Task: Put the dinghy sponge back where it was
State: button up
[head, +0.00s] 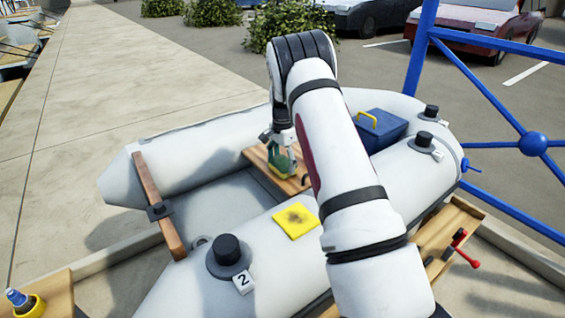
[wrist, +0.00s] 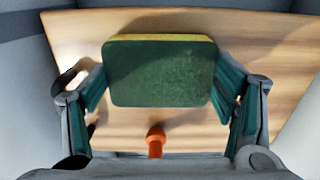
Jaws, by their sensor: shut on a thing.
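The dinghy sponge (wrist: 160,75), a block with a dark green face and a yellow edge, is between the fingers of my gripper (wrist: 162,85) in the wrist view. My gripper (head: 281,150) is shut on it. In the head view the sponge (head: 282,166) shows small and partly covered by the fingers, over the wooden thwart (head: 257,155) of the grey inflatable dinghy. I cannot tell whether it touches the wood. The thwart (wrist: 275,60) also lies behind the sponge in the wrist view.
A yellow square with a dark smudge (head: 296,221) lies on the near tube. A blue box with a yellow handle (head: 381,134) stands right of my arm. An orange knob (wrist: 155,140) shows below the sponge. Black fittings (head: 228,252) rise from the tubes. Blue railing (head: 480,80) stands at right.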

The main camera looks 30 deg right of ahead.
jog(key=shift+f, duration=0.15)
jog(key=o, duration=1)
